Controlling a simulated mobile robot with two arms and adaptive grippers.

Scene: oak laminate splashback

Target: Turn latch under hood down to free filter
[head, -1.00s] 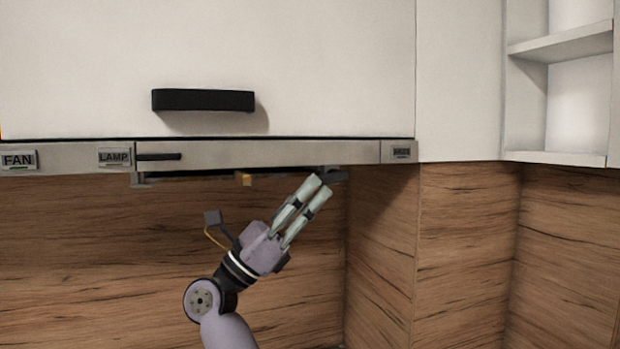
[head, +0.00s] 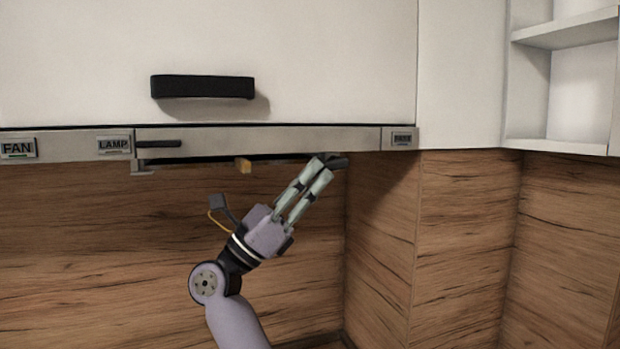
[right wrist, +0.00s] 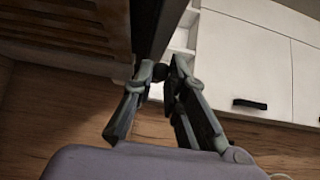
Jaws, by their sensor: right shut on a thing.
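The hood (head: 260,140) runs along the bottom of the white cabinet. A dark latch (head: 337,162) shows at the right end of its underside, mostly hidden by my fingers. My right gripper (head: 321,167) reaches up from below and is shut on the latch. In the right wrist view, my fingertips (right wrist: 159,80) close around a small dark knob (right wrist: 158,72), the latch's visible part. The slatted filter (right wrist: 62,32) shows at upper left there. In the head view only a thin dark strip shows under the hood. My left gripper is not in view.
The hood front has FAN (head: 18,148) and LAMP (head: 114,145) labels. A black handle (head: 203,87) sticks out above. A wood-look wall corner stands at right.

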